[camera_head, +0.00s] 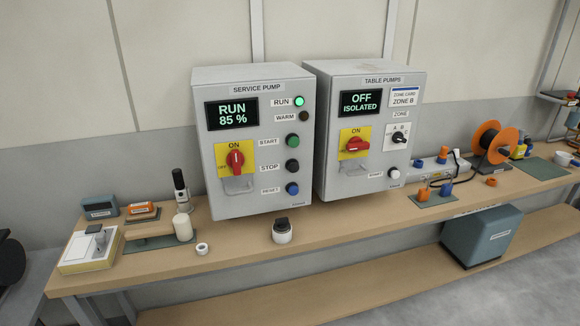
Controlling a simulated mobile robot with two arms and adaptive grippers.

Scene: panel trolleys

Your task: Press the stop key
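The service pump panel (255,140) is a grey box standing upright on the bench at the centre. Its display (232,113) reads RUN 85 %. The green RUN lamp (299,101) is lit and the WARM lamp (303,117) is dark. The STOP key (292,166) is a black round button labelled STOP, below the green START key (292,141) and above the blue RESET key (292,189). The red rotary switch (235,160) on a yellow plate points up to ON. Neither of my grippers is in the head view.
The table pumps panel (365,130) stands close on the right and reads OFF ISOLATED. A black-topped white knob (282,231) sits on the bench (240,244) in front of the service panel. A cream cylinder (183,227) and tape roll (202,249) lie left. An orange reel (493,141) stands right.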

